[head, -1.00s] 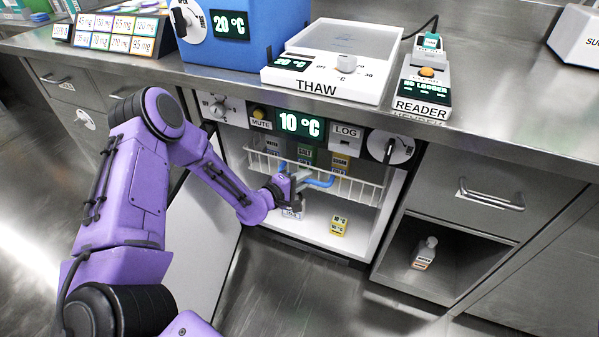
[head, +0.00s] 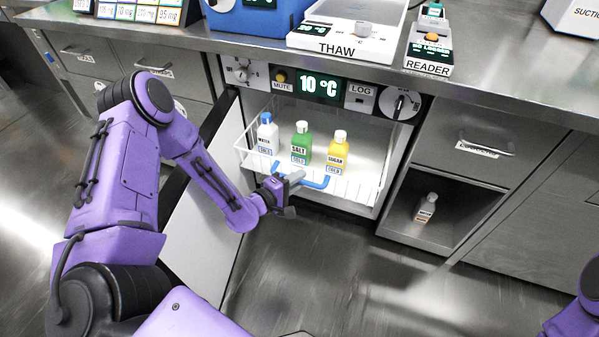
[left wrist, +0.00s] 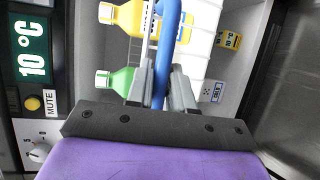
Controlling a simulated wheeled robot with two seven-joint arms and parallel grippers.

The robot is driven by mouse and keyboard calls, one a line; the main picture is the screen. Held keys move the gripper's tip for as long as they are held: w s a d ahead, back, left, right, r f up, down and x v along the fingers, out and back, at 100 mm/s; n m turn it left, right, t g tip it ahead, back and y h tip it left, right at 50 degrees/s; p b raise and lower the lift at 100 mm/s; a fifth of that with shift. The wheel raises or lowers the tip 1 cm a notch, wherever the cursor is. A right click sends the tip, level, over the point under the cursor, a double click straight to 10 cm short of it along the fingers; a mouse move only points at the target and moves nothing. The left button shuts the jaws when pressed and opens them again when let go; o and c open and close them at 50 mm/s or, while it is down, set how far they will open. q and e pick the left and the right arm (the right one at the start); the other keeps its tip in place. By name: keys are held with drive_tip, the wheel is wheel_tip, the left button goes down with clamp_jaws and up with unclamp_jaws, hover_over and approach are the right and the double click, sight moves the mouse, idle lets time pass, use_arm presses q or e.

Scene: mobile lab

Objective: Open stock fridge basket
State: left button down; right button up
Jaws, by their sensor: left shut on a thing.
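The white wire basket (head: 358,190) is pulled forward out of the open stock fridge, with its blue handle (head: 318,183) at the front. A white bottle with a blue cap (head: 266,138), a green salt bottle (head: 302,148) and a yellow sugar bottle (head: 337,153) stand in it. My left gripper (head: 294,180) is shut on the blue handle; in the left wrist view the handle (left wrist: 168,35) runs between the fingers (left wrist: 163,82). My right gripper is out of view.
The fridge door (head: 203,240) stands open at the left, beside my left arm. A small yellow box (left wrist: 229,40) and a white box (left wrist: 213,91) show beyond the basket in the left wrist view. An open cubby with a bottle (head: 426,208) is at the right. The floor in front is clear.

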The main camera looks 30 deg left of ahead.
use_arm(q)
drive_tip(key=shift+s+d, duration=0.15)
drive_tip(key=shift+s, duration=0.85)
drive_tip(key=shift+s+d, duration=0.1)
drive_tip(key=shift+s, duration=0.85)
drive_tip(key=c, duration=1.1)
unclamp_jaws()
drive_tip(key=p+v, duration=0.2)
drive_tip(key=v, duration=0.5)
drive_tip(key=shift+s, duration=0.25)
drive_tip(key=shift+c, duration=0.3)
